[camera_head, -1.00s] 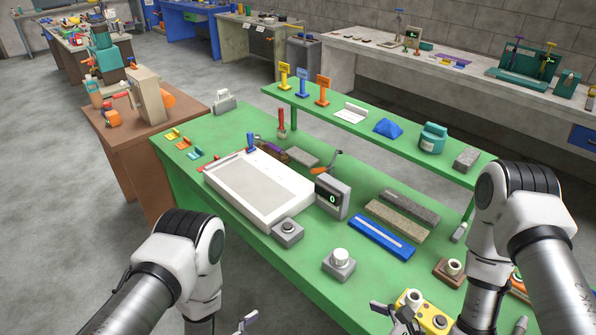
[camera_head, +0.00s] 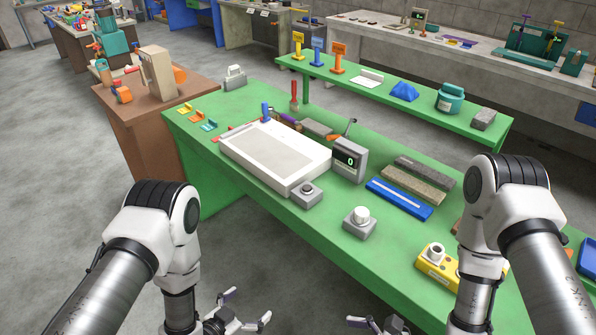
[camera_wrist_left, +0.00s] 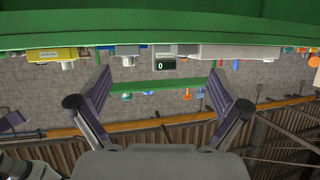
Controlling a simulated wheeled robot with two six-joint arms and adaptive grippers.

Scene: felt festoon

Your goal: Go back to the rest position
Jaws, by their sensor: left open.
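My left gripper (camera_head: 246,308) is in the head view at the bottom, in front of the green bench (camera_head: 290,222) and below its top edge. Its fingers are spread with nothing between them. In the left wrist view the same gripper (camera_wrist_left: 165,95) shows two parted fingers, with the bench upside down beyond them. My right gripper (camera_head: 378,324) is only partly in the head view at the bottom edge; its jaws are cut off, so its state is unclear.
On the bench stand a white tray (camera_head: 235,158), a grey display box (camera_head: 347,163), grey button boxes (camera_head: 359,228) and a yellow box (camera_head: 436,276). A brown side table (camera_head: 120,100) is at left. Grey floor (camera_head: 60,170) is open to the left.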

